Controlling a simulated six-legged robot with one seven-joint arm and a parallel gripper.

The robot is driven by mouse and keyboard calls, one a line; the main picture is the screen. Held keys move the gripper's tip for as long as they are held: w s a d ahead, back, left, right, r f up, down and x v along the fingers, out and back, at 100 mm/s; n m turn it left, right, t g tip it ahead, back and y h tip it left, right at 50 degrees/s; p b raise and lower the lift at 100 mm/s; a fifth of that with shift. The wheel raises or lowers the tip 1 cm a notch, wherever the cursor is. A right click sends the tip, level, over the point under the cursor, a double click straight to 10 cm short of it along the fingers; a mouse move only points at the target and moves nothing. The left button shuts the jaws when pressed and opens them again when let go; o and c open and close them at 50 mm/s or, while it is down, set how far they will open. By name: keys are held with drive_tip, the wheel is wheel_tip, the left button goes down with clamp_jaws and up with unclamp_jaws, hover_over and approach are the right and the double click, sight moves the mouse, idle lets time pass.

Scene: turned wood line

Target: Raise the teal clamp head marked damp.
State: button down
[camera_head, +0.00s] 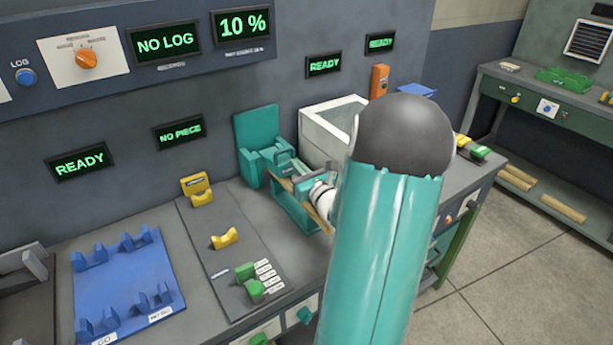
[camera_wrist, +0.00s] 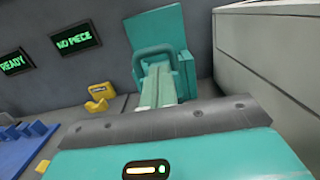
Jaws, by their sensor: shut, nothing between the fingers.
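The teal clamp (camera_head: 257,128) stands against the back wall, with a tall back plate and a lower block in front. In the wrist view the clamp (camera_wrist: 172,30) is straight ahead, with a dark teal arched handle (camera_wrist: 153,50) on its front. My gripper (camera_wrist: 155,68) is shut, its two pale fingers side by side and empty. Their tips reach the opening of the arch; I cannot tell whether they touch it. No damp mark is readable. In the head view my gripper (camera_head: 284,170) is at the clamp's front, partly hidden by my arm.
A white box (camera_head: 330,128) stands close on the clamp's right. Yellow cradles (camera_head: 224,236) and green blocks (camera_head: 249,280) sit on a dark plate to the left, beside a blue rack (camera_head: 125,280). A wall screen reads NO PIECE (camera_head: 180,133).

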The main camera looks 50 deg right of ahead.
drive_tip(key=shift+x, duration=1.25)
